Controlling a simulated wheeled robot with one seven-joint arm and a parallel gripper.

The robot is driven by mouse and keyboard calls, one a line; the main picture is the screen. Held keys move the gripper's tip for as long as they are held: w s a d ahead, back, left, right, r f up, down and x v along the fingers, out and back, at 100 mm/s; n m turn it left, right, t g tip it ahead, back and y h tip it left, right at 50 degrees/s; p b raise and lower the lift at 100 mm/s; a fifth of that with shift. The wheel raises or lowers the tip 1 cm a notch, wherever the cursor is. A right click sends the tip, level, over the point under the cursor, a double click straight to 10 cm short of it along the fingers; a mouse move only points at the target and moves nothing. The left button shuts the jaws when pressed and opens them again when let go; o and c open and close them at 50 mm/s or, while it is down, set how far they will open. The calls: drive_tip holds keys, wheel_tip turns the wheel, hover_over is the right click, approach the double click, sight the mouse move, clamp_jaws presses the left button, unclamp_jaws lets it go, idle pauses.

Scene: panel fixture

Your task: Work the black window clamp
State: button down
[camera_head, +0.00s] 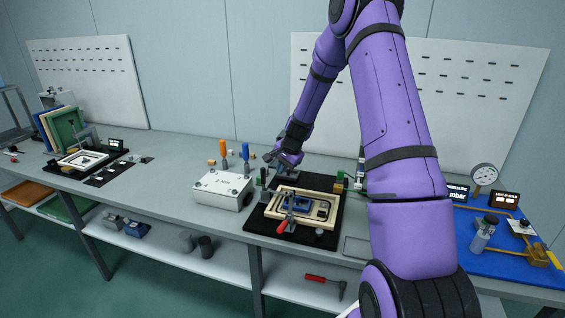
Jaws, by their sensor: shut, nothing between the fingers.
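The panel fixture is a black base plate (256,224) carrying a beige frame (325,224) with a blue-edged window part (291,204) inside it. A dark upright clamp handle (263,177) stands at the fixture's back left corner; it may be the black window clamp, but it is too small to be sure. A red-handled clamp (284,224) stands at the front edge. My gripper (271,158) is shut and empty, above the back left of the fixture, close to the dark handle. I cannot tell whether they touch. My wrist hides part of the fixture's back edge.
A white box (222,190) stands just left of the fixture. Orange and blue screwdrivers (224,150) stand behind it. A green block (340,178) is at the fixture's back right. My arm covers the bench to the right. A blue mat (470,255) with a gauge (484,174) lies beyond.

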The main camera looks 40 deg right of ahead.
sight(265, 183)
drive_tip(key=w+f, duration=0.1)
drive_tip(key=w, duration=0.1)
drive_tip(key=w+a+f, duration=0.1)
drive_tip(key=f, duration=0.1)
drive_tip(key=w+a+f, duration=0.1)
drive_tip(key=w, duration=0.1)
drive_tip(key=shift+w+f, duration=0.3)
drive_tip(key=shift+f, duration=0.05)
